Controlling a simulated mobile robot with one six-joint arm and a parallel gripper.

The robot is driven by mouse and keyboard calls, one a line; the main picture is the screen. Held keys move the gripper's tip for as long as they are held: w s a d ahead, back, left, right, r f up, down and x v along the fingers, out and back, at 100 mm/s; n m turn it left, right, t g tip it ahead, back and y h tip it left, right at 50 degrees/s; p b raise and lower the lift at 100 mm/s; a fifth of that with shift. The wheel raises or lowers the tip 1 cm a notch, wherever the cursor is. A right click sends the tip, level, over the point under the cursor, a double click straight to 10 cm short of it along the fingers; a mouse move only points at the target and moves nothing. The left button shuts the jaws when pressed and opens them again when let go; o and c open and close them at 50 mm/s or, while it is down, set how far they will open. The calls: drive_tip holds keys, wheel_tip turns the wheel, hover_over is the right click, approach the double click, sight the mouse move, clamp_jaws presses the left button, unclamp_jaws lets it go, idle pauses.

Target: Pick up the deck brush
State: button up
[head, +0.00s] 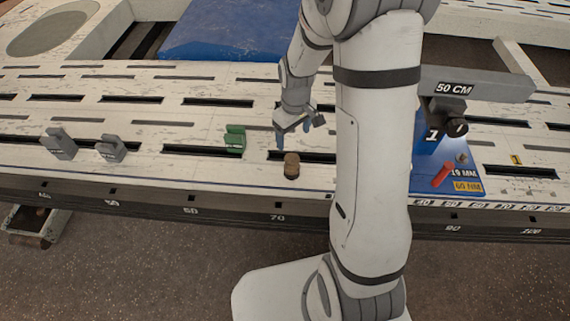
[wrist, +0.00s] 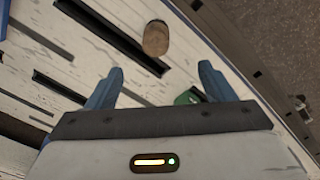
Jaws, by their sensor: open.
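A small brown, wood-like block with a rounded top (head: 291,165) stands on the slotted white bench (head: 140,175), near its front edge; I take it for the deck brush, though no bristles can be made out. In the wrist view the brown block (wrist: 156,39) lies beyond the fingertips, roughly centred between them. My gripper (head: 293,134) is a little behind and above it in the head view, with blue fingers spread. The wrist view shows my gripper (wrist: 160,72) open, with nothing between the fingers.
A green clamp-like piece (head: 235,138) stands left of the brown block and shows partly behind a finger in the wrist view (wrist: 188,97). Two grey blocks (head: 59,144) (head: 110,149) stand further left. A blue panel (head: 425,178) with a red piece (head: 443,174) lies right of my arm.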

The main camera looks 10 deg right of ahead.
sight(291, 158)
drive_tip(key=shift+n, duration=0.6)
drive_tip(key=f+b, duration=0.1)
drive_tip(key=f, duration=0.3)
drive_tip(key=w+f+b, duration=0.1)
drive_tip(key=f, duration=0.3)
drive_tip(key=w+f+b, duration=0.1)
drive_tip(key=f+b, duration=0.1)
drive_tip(key=f, duration=0.3)
wheel_tip(291, 158, down, 5)
drive_tip(key=b, duration=0.2)
drive_tip(key=shift+w+d+f+b, duration=0.15)
drive_tip(key=shift+f+b, duration=0.05)
drive_tip(key=shift+b, duration=0.15)
drive_tip(key=shift+r, duration=0.1)
drive_tip(key=shift+c, duration=0.5)
drive_tip(key=c, duration=1.1)
